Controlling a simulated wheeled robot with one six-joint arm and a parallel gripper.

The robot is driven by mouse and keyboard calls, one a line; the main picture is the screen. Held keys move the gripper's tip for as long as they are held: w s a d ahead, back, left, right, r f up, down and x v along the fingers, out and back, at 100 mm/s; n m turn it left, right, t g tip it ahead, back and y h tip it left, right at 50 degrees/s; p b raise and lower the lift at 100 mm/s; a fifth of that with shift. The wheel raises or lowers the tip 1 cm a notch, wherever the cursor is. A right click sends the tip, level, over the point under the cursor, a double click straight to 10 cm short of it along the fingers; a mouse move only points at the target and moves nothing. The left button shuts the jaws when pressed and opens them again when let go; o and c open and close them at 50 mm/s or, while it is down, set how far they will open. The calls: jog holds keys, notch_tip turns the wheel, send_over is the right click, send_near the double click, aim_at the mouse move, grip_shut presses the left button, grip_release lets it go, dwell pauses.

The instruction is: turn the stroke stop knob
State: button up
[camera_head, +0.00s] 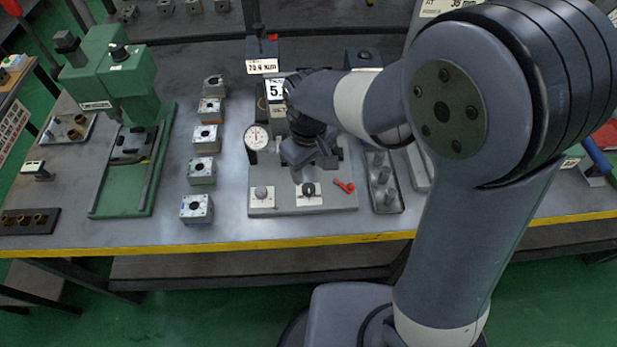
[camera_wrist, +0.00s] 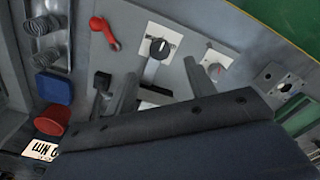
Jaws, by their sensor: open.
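A black knob (camera_head: 308,188) with a white pointer line sits on a white plate at the front of the grey fixture. It also shows in the wrist view (camera_wrist: 160,47). Another black knob (camera_head: 118,52) is on top of the green press at the left. I cannot read which is labelled stroke stop. My gripper (camera_head: 309,168) is over the fixture, just behind the front black knob. In the wrist view its fingers (camera_wrist: 160,85) are spread, with nothing seen held between them. The knob appears beyond the fingertips, apart from them.
A red lever (camera_head: 344,186) and a grey button (camera_head: 261,192) flank the front knob. A dial gauge (camera_head: 257,137) stands at the fixture's left. Several valve blocks (camera_head: 203,167) line up left of it. A metal tray (camera_head: 384,182) lies right. The yellow bench edge (camera_head: 300,240) is in front.

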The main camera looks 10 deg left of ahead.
aim_at(309, 187)
notch_tip(309, 187, down, 8)
jog(key=shift+r, duration=0.25)
jog(key=shift+c, duration=0.2)
jog(key=c, duration=0.9)
